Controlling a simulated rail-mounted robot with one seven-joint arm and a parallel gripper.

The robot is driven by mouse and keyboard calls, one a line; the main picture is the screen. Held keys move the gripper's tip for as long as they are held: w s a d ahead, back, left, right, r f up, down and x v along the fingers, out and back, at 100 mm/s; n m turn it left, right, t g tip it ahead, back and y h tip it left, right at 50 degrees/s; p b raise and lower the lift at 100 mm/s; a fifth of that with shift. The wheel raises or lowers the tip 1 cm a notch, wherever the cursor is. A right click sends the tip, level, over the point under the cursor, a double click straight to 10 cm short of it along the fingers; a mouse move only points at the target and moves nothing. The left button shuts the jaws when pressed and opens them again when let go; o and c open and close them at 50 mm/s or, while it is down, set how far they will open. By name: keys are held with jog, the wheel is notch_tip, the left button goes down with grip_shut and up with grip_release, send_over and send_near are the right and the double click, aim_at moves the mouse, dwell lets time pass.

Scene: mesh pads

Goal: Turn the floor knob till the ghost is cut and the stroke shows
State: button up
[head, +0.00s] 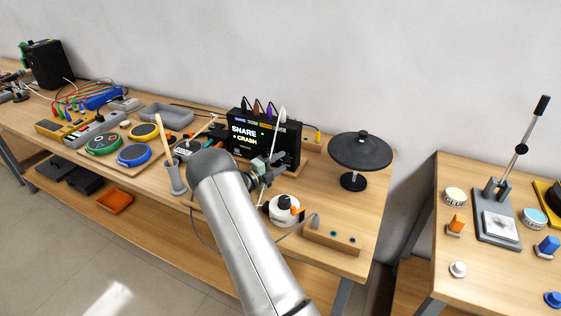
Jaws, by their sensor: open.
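The black drum module (291,151) stands on the wooden bench with colored plugs along its top. Its lit screen (246,134) reads SNARE, with CRASH beneath it. My gripper (262,170) is open in front of the module's lower part, partly hidden by my own arm. I cannot tell whether it touches the module. The floor knob cannot be made out; my arm and gripper cover part of the module's front. A dark cymbal pad (358,150) stands right of the module.
A white round piece with black and orange parts (285,211) sits near the bench's front edge, beside a wooden block (331,240). A grey cup (175,180) holds sticks. Green (102,144) and blue (134,155) round pads lie left. A second table stands right, across a gap.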

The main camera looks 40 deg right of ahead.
jog(key=shift+d, duration=0.5)
jog(key=c, duration=1)
